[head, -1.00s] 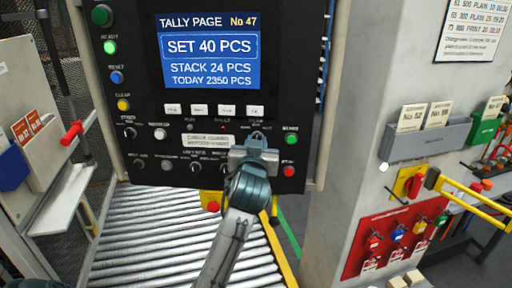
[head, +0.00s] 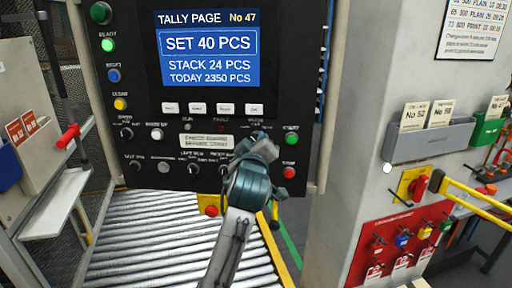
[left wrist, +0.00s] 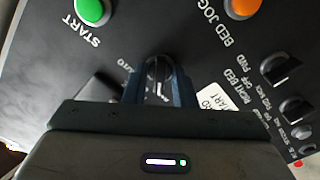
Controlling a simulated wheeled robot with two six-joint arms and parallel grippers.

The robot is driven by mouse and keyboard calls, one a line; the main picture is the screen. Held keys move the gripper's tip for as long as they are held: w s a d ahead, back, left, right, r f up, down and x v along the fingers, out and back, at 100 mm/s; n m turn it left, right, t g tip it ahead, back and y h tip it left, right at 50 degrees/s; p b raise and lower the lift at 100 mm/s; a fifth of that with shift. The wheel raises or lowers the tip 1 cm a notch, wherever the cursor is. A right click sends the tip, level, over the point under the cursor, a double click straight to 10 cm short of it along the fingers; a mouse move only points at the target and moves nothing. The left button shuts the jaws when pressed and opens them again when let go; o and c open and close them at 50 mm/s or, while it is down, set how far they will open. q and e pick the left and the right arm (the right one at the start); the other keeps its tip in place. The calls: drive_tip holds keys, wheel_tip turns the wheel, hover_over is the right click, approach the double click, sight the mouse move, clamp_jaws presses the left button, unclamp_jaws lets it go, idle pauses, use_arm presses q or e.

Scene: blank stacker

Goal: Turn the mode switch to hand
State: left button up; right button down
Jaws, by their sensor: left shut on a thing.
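The mode switch (left wrist: 158,72) is a dark rotary knob on the black control panel (head: 215,135), with "AUTO" lettering beside it in the left wrist view. My left gripper (left wrist: 158,88) is shut on this knob, one finger on each side. In the head view the left gripper (head: 262,142) sits tilted against the panel's lower right part and hides the knob. The position the switch points to cannot be read for certain. My right gripper is not in view.
A green start button (left wrist: 89,11) and an orange bed jog button (left wrist: 242,8) flank the knob. More black selector knobs (left wrist: 281,68) stand nearby. A tally screen (head: 208,48) is above, a roller conveyor (head: 160,235) below. A grey pillar (head: 355,130) stands to the right.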

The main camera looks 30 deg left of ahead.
use_arm(q)
drive_tip(key=shift+n, duration=0.5)
drive_tip(key=o, duration=0.7)
drive_tip(key=p+v, duration=0.8)
drive_tip(key=v, duration=0.2)
drive_tip(key=shift+s+d, duration=0.2)
drive_tip(key=shift+s, duration=0.1)
